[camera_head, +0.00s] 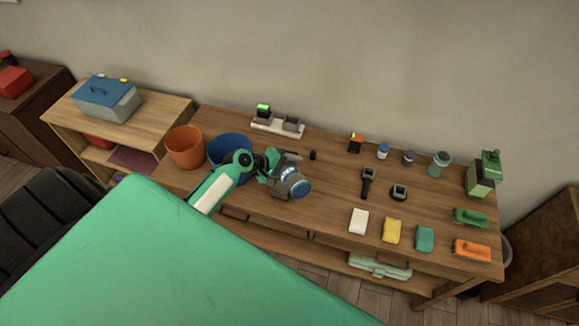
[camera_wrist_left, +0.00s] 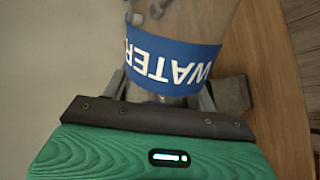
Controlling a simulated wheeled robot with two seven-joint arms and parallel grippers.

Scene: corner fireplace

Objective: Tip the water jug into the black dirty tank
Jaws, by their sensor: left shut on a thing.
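The water jug (camera_head: 298,185) is greyish and see-through with a blue band. My left gripper (camera_head: 280,176) is shut on it above the front half of the workbench, right of the blue bucket. In the left wrist view the jug (camera_wrist_left: 185,22) stands between the fingers (camera_wrist_left: 165,95), and its white "WATER" lettering is upside down in the picture. Its top is cut off there, so I cannot tell its full tilt. I cannot pick out a black dirty tank for certain. My right gripper is not in view.
The wooden workbench (camera_head: 330,210) carries an orange bucket (camera_head: 185,147) and a blue bucket (camera_head: 229,147) at left. A white tray (camera_head: 277,127) stands at the back. Small tools, bottles, sponges and a green canister (camera_head: 484,177) fill the right side.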

